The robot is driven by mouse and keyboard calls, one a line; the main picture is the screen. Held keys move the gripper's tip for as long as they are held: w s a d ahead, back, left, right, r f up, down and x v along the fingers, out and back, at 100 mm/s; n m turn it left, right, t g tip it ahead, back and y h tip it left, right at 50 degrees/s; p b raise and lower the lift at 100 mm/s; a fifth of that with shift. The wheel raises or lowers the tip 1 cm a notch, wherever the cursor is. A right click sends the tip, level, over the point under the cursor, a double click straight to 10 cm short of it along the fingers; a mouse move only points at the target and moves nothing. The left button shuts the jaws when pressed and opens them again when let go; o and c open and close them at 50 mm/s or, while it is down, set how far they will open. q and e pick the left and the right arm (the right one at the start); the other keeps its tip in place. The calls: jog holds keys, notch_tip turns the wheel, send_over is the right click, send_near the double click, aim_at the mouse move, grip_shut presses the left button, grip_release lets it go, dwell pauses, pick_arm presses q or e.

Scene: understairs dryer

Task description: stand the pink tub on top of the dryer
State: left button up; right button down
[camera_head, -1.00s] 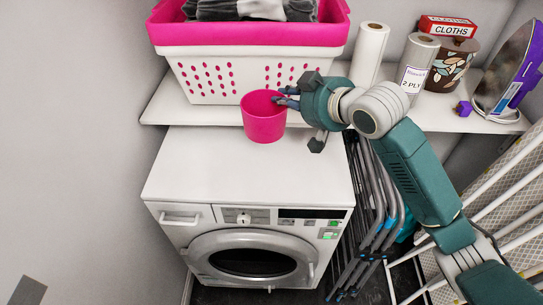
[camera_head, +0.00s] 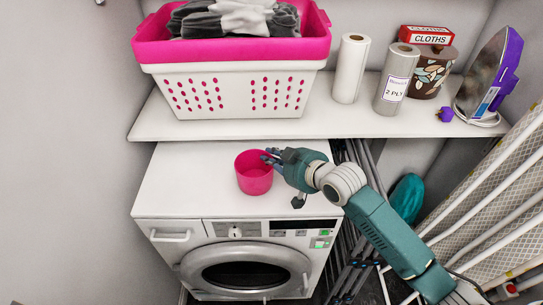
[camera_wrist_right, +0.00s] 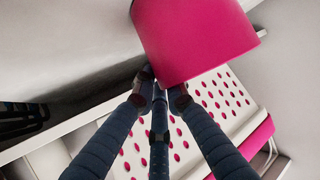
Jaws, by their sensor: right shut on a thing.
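The pink tub (camera_head: 253,175) is upright with its open mouth up, over the middle of the white dryer's top (camera_head: 180,185). My right gripper (camera_head: 268,158) is shut on the tub's right side near the rim. In the right wrist view the tub (camera_wrist_right: 195,35) fills the upper middle, with the blue fingers (camera_wrist_right: 158,92) meeting at its edge. Whether the tub's base touches the dryer top is hard to tell. My left gripper is not in view.
A shelf (camera_head: 350,121) runs behind and above the dryer. It holds a pink and white laundry basket (camera_head: 235,92), paper rolls (camera_head: 350,70), a patterned pot (camera_head: 432,75) and an iron (camera_head: 485,80). Folded racks and an ironing board (camera_head: 490,195) stand right of the dryer.

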jog(key=c, duration=1.8)
grip_release()
jog(key=shift+f, duration=0.1)
jog(key=shift+r, duration=0.25)
jog(key=b+v, duration=0.1)
jog(key=v, duration=1.1)
